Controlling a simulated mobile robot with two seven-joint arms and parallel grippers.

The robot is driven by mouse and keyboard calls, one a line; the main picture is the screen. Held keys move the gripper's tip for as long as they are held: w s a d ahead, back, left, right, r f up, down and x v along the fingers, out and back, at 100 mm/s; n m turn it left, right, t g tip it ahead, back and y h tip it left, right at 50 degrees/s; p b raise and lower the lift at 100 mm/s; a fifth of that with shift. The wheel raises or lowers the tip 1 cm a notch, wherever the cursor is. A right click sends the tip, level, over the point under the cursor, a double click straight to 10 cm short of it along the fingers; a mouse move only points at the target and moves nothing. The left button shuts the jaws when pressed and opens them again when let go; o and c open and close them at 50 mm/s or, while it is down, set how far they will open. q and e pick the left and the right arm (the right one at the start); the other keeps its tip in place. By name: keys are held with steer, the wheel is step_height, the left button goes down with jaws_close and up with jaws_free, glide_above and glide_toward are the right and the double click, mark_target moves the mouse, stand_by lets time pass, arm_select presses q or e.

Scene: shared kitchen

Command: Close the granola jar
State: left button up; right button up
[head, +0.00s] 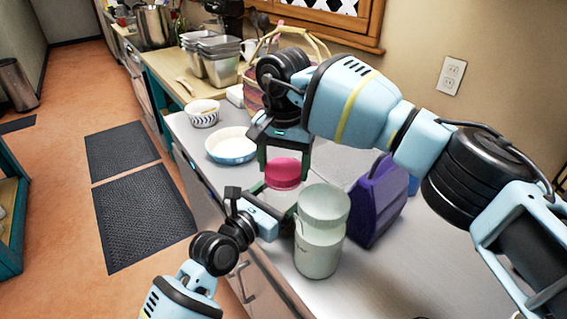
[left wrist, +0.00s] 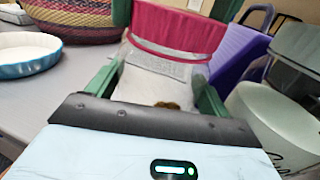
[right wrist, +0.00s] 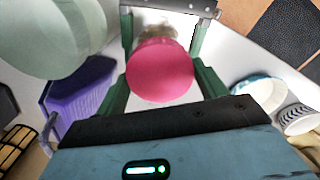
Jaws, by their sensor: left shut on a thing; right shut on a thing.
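My left gripper (head: 282,208) is shut on the jar's body from the side, one green finger on each side. My right gripper (head: 285,158) comes from above and is shut on the lid. Brown contents show low in the jar.
A pale green canister (head: 319,245) stands close in front of the jar. A purple holder (head: 378,200) is to its right. A white-and-blue dish (head: 231,146), a patterned bowl (head: 203,113) and a woven basket (left wrist: 85,18) stand farther back on the counter.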

arm_select(q)
steer(key=shift+f, duration=0.1)
arm_select(e)
steer(key=m, duration=0.4)
steer(key=shift+m, duration=0.4)
steer(key=m, duration=1)
steer(key=shift+m, duration=0.3)
steer(key=m, duration=0.4)
steer(key=shift+m, duration=0.3)
steer(key=m, duration=0.6)
steer(key=shift+f, duration=0.1)
steer(key=m, duration=1.4)
steer(key=shift+m, duration=0.4)
steer(key=o, duration=1.2)
